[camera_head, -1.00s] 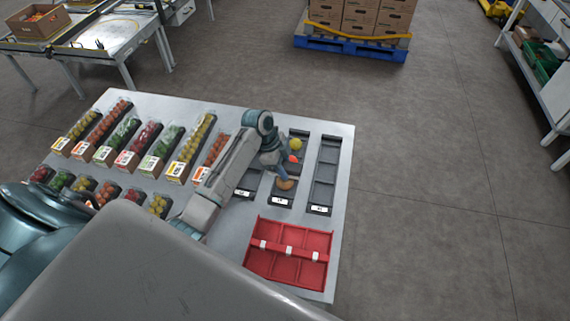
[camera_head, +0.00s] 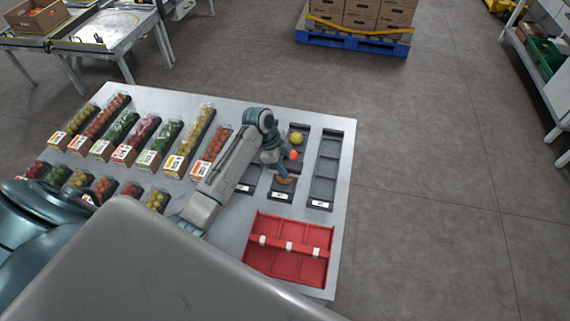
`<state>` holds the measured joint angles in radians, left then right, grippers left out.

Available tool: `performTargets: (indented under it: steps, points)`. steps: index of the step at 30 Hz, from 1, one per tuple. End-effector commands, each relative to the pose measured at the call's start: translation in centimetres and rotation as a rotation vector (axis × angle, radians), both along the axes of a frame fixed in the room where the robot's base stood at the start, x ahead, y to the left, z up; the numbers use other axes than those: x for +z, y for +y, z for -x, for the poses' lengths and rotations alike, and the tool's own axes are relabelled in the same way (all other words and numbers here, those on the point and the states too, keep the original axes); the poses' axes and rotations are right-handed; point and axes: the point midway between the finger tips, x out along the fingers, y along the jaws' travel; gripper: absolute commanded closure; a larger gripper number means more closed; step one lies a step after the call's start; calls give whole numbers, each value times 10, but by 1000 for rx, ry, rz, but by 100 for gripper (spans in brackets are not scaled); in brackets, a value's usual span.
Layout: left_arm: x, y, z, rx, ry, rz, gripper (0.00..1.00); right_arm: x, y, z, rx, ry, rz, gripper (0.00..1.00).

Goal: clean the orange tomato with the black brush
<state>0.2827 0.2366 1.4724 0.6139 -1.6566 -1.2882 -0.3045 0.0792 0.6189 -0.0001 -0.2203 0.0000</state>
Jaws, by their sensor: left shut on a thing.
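The orange tomato (camera_head: 294,155) lies in the middle one of the dark trays, just in front of a yellow tomato (camera_head: 296,138). My left gripper (camera_head: 281,169) reaches over this tray from the left, right beside the orange tomato, pointing down. It is shut on a small round thing with a tan-brown top (camera_head: 286,181), low over the tray's near part. This may be the brush, but its dark part is not clear to see. I cannot tell whether it touches the tomato. My right gripper is not in view.
An empty dark tray (camera_head: 325,170) stands to the right. A red divided crate (camera_head: 289,282) is at the table's near right. Several filled punnets (camera_head: 150,160) stand in rows on the left. My left arm covers part of a tray. The floor to the right is clear.

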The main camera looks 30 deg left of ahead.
Motion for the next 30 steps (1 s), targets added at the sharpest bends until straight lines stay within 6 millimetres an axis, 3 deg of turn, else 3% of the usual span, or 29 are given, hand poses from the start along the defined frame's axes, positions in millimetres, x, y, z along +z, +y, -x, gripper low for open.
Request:
performTargets:
  steps: [20, 30]
  points:
    - [-7, -1, 0, 0, 0, 0, 82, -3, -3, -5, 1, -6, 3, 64]
    - [-6, -12, -3, 0, 0, 2, 82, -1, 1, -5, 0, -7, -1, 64]
